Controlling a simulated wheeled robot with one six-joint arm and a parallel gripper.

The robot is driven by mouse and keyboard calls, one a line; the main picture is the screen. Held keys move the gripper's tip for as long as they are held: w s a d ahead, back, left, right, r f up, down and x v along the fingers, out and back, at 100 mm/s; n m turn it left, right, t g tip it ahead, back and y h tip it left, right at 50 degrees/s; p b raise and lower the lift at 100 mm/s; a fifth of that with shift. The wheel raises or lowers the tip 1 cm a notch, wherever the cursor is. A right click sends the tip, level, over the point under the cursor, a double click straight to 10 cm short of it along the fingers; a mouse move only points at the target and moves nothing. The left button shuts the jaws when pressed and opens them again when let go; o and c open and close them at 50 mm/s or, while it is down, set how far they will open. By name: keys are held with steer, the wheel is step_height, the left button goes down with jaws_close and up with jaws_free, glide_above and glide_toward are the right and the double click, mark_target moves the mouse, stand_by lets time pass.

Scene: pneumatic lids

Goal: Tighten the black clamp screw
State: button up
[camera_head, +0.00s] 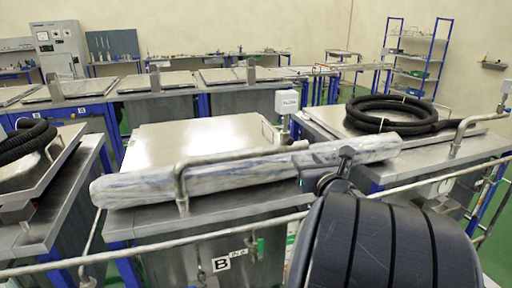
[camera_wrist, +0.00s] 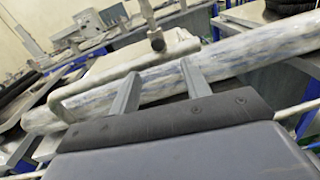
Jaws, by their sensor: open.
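I cannot pick out the black clamp screw for certain. In the wrist view a small dark round part (camera_wrist: 157,42) sits at the foot of an upright post (camera_wrist: 148,14), beyond my fingers; I cannot tell if it is the screw. The post, topped by a white box (camera_head: 287,102), stands at the back right of the middle steel tank (camera_head: 200,238) in the head view. My gripper (camera_wrist: 160,70) is open and empty, its two grey fingers apart and pointing towards the tank. In the head view my dark arm hides much of the gripper.
A long plastic-wrapped roll (camera_head: 135,189) lies across the tank top, in front of its lid (camera_head: 195,140). A bent metal handle (camera_head: 181,172) passes over the roll. A rail (camera_head: 130,254) crosses the front. A coiled black hose (camera_head: 372,104) lies on the right tank.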

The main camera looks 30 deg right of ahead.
mark_target(291, 143)
steer(key=shift+n+y, duration=0.3)
steer(key=shift+n, duration=0.4)
steer(key=p+x, duration=0.3)
steer(key=x, duration=0.8)
steer(key=shift+w+r, duration=0.1)
steer(key=shift+w, duration=0.05)
steer(key=shift+c, duration=0.3)
jaws_close()
